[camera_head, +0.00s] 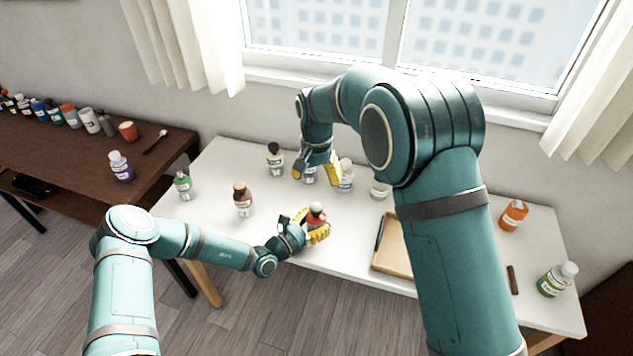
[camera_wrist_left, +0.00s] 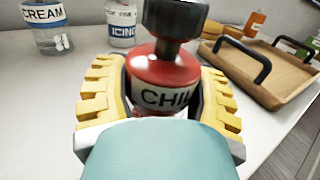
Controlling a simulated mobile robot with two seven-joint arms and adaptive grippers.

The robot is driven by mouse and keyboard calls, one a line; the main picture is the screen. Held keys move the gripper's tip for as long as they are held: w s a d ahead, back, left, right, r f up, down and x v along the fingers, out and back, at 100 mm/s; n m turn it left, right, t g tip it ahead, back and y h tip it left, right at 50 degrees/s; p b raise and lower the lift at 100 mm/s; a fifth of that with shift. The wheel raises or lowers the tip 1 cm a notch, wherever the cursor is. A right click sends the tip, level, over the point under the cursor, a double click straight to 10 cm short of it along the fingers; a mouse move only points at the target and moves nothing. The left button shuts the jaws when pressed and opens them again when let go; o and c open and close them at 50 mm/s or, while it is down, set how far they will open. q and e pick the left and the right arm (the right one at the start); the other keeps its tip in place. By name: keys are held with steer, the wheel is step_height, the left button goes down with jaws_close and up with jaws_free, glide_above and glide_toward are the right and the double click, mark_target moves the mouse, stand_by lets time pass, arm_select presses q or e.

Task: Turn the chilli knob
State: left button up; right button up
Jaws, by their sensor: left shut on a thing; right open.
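The chilli bottle (camera_head: 316,212) is red with a dark knob on top and stands upright near the front middle of the white table. In the left wrist view its red body (camera_wrist_left: 163,72) carries a white label reading "CHI", and its dark knob (camera_wrist_left: 174,18) rises above, partly cut off by the picture's top. My left gripper (camera_head: 318,233) has its yellow fingers on both sides of the bottle and is shut on its body. My right gripper (camera_head: 318,172) is open behind it, near the back of the table, apart from the chilli bottle. Things behind its fingers are partly hidden.
A brown bottle (camera_head: 243,199), a green-labelled bottle (camera_head: 183,184) and a dark-capped bottle (camera_head: 275,158) stand to the left. A wooden tray (camera_head: 392,259) lies to the right, partly behind my right arm. An orange bottle (camera_head: 513,216) and a green bottle (camera_head: 556,280) stand far right.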

mark_target(316, 207)
step_height(316, 207, down, 12)
steer(key=n, duration=1)
steer(key=shift+r+n, duration=0.1)
steer(key=shift+n, duration=0.3)
steer(key=shift+s, duration=0.1)
jaws_close()
